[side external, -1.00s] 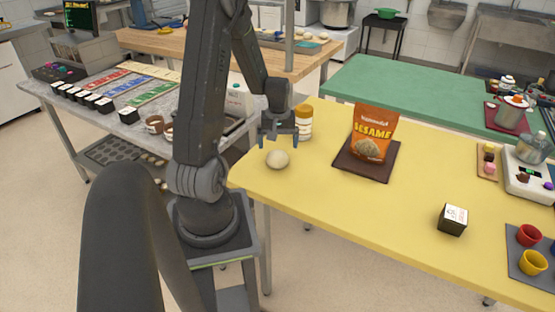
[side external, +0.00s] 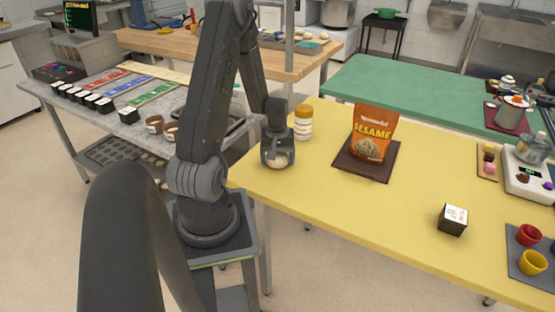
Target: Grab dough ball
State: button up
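The pale dough ball (side external: 277,160) sits near the left corner of the yellow table (side external: 350,220). My gripper (side external: 277,158) is low over it, pointing down, with its fingers around the ball. The upper part of the ball is hidden by the gripper. I cannot tell whether the fingers press on the ball or stand apart from it.
A jar with a yellow lid (side external: 303,123) stands close behind the gripper on the right. A sesame bag (side external: 374,132) stands on a brown board (side external: 350,164) further right. A black-and-white box (side external: 453,219) lies nearer the front. The table between is clear.

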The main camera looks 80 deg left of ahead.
jog(key=c, duration=0.6)
jog(key=shift+c, duration=0.2)
